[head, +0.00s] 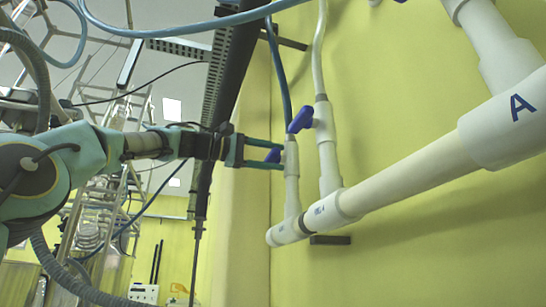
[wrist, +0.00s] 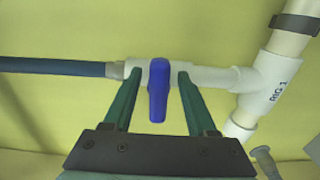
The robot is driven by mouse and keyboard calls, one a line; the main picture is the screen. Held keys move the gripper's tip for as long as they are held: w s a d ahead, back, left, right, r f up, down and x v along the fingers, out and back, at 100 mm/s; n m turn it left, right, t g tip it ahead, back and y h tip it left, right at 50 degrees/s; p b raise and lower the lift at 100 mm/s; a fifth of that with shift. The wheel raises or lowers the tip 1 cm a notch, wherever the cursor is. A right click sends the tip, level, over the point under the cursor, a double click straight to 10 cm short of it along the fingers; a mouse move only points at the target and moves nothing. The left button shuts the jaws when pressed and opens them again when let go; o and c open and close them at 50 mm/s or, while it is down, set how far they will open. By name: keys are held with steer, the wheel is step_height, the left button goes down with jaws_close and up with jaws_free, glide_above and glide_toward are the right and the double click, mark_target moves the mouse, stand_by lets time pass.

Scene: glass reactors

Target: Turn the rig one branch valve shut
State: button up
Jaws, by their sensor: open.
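The rig one branch valve has a blue handle (wrist: 158,92) on a white valve body, with a blue hose on its left and a white tee marked "RIG 1" (wrist: 277,92) on its right in the wrist view. The handle lies across the pipe's line there. My gripper (wrist: 158,74) is open, one green finger on each side of the handle, with visible gaps to it. In the head view my gripper (head: 282,157) reaches right to this valve's handle (head: 272,156), which is partly hidden by the fingers.
A second branch with its own blue valve handle (head: 301,119) stands close to the right. A thick white header pipe (head: 410,182) marked "A" runs along the yellow wall (head: 430,90). A blue hose (head: 279,70) hangs above the near valve. A dark upright post (head: 222,90) stands behind my arm.

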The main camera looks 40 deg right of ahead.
steer(key=b+v, duration=0.2)
steer(key=v, duration=0.8)
steer(key=shift+w+a+b, duration=0.15)
steer(key=shift+a+b, duration=0.15)
steer(key=shift+a, duration=0.1)
